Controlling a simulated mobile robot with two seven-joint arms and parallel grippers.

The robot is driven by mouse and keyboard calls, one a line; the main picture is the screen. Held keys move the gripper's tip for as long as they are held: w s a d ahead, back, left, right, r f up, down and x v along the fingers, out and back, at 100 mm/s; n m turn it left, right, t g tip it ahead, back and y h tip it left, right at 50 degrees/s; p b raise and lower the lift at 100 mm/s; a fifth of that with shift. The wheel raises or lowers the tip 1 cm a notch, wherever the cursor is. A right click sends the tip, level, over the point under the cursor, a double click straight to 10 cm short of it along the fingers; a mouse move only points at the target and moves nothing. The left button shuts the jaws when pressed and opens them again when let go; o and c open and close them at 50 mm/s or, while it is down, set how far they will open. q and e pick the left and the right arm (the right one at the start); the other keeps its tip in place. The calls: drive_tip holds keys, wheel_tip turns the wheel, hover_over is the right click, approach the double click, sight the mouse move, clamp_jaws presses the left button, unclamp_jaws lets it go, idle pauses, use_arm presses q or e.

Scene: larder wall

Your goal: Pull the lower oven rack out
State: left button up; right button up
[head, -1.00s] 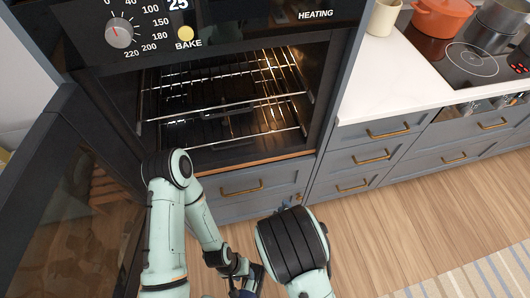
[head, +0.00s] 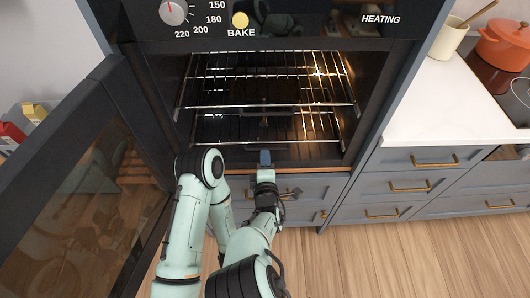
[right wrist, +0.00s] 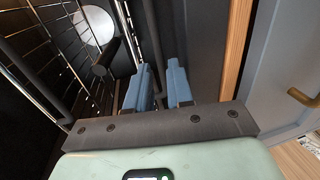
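The lower oven rack (head: 214,139) is a wire rack low in the open oven, its front bar just behind the oven's front edge. The upper rack (head: 212,106) lies above it, with a dark handle at its front. My right gripper (head: 265,157) is at the oven's lower front edge, in front of the lower rack's middle. In the right wrist view its two blue fingers (right wrist: 158,82) stand apart. A dark bar (right wrist: 154,40) runs between or behind them; I cannot tell whether they touch it.
The oven door (head: 88,190) hangs open at the left. Grey drawers (head: 412,187) with brass handles are below and to the right. A white counter (head: 435,110) holds a cream pot (head: 446,38) and an orange pot (head: 505,45). The wood floor at lower right is clear.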

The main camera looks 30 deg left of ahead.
drive_tip(key=shift+x, duration=1.85)
clamp_jaws()
